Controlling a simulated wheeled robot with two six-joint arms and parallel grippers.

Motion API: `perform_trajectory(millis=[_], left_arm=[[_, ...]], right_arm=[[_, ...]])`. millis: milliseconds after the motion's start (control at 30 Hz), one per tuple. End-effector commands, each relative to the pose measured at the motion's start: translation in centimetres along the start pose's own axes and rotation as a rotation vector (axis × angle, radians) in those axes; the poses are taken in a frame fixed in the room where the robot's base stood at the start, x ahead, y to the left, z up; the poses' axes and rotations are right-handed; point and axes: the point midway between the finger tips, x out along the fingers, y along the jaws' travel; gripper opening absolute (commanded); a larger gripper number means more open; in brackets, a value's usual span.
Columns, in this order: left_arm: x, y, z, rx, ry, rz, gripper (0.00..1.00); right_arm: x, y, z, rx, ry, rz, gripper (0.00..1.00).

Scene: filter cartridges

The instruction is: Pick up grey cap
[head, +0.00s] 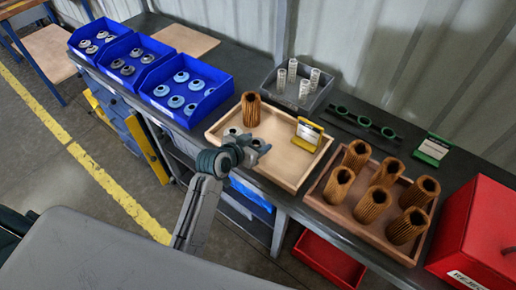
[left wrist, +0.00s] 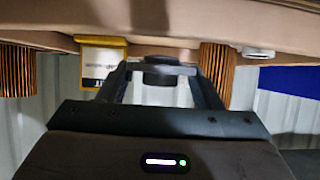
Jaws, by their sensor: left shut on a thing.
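My left gripper (head: 258,150) is over the near edge of the light wooden tray (head: 285,183). In the left wrist view its fingers (left wrist: 160,72) are closed on a dark grey cap (left wrist: 160,60). In the head view the held cap is small and partly covered by the fingers. A paler cap (head: 234,131) lies on the tray beside the gripper; it also shows in the left wrist view (left wrist: 258,52). A brown pleated filter (head: 251,110) stands upright at the tray's left back corner. My right gripper is not in view.
Three blue bins (head: 215,103) of caps stand at the left. A yellow card holder (head: 308,134) stands on the light tray. A grey bin (head: 299,103) holds pale cylinders. A brown tray (head: 327,207) holds several filters. A red box (head: 482,225) stands at the right.

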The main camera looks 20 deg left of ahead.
Motion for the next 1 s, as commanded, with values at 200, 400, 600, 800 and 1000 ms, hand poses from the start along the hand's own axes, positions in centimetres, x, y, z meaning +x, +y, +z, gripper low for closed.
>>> perform_trajectory(millis=[200,400,600,800,1000], left_arm=[[-4.6,-1.3,2.7,0.008,-0.009,-0.002,0.37],[-8.6,-2.4,4.4,0.009,-0.010,0.000,0.37],[-11.5,-3.2,5.4,0.007,-0.009,0.000,0.37],[-13.0,-3.5,5.9,0.004,-0.007,0.000,0.37],[-13.4,-3.6,6.0,0.001,-0.006,0.000,0.37]], right_arm=[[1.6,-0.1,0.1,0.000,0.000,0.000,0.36],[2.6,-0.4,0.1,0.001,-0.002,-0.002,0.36],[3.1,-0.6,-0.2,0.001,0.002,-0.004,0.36],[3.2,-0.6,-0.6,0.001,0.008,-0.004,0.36],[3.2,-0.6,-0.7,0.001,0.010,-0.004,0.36]])
